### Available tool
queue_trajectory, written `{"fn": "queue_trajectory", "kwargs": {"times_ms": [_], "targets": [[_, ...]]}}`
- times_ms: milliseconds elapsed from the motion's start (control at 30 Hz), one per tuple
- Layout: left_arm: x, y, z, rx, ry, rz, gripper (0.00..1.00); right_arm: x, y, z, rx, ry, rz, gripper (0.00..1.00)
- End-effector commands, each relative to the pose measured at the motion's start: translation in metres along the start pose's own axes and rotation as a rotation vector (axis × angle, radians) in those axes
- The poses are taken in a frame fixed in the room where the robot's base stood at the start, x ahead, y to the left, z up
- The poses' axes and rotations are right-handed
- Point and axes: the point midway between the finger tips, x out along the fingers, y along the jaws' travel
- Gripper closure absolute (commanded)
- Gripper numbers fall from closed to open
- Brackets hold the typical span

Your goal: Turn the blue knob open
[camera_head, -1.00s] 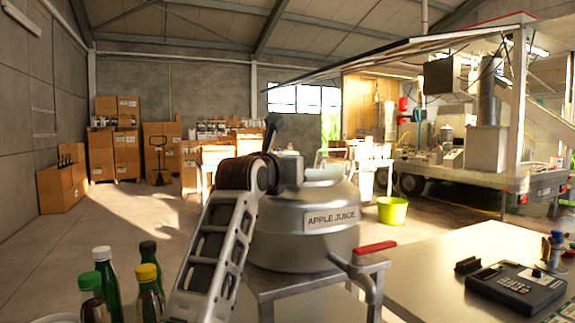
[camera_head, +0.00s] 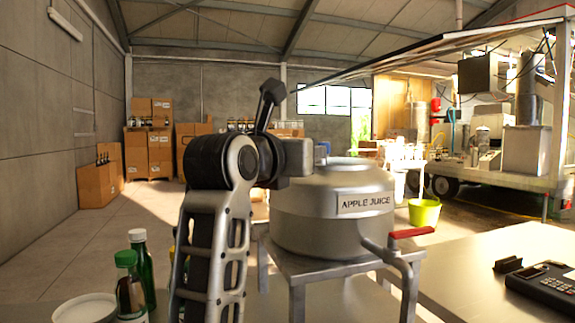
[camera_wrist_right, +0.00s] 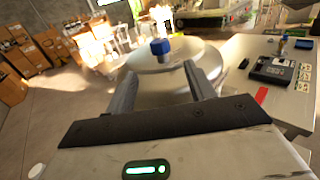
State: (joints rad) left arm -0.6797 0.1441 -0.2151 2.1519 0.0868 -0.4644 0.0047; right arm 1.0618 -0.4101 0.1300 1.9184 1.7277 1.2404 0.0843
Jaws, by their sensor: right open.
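The blue knob (camera_wrist_right: 160,47) stands on top of the rounded metal tank (camera_wrist_right: 178,56) in the right wrist view. My right gripper (camera_wrist_right: 160,74) is open, its two fingers apart in the lower middle of that view. The knob appears between and beyond the fingertips, and nothing is held. In the head view the tank (camera_head: 315,225), labelled APPLE JUICE, stands on a metal stand. My right arm rises in front of its left side, and the gripper (camera_head: 268,95) is level with or above the tank's top. The knob is largely hidden there. My left gripper is not in view.
A table (camera_head: 480,270) with a card terminal (camera_head: 545,287) is on the right. Bottles (camera_head: 142,268) stand at lower left. A green bucket (camera_head: 424,213) and cardboard boxes (camera_head: 150,140) are farther back.

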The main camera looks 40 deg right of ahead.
Motion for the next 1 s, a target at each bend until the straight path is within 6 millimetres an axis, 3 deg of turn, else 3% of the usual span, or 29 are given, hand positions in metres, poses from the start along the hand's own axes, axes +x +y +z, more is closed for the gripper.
{"fn": "queue_trajectory", "kwargs": {"times_ms": [100,300,1000], "targets": [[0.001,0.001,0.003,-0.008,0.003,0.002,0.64,-0.02,0.0,-0.001,0.001,-0.001,0.001,0.46],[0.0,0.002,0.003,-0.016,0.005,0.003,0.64,-0.036,0.0,0.0,0.001,0.0,0.0,0.46],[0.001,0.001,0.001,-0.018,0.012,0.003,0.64,-0.038,0.0,0.0,0.001,0.0,0.0,0.46]]}}
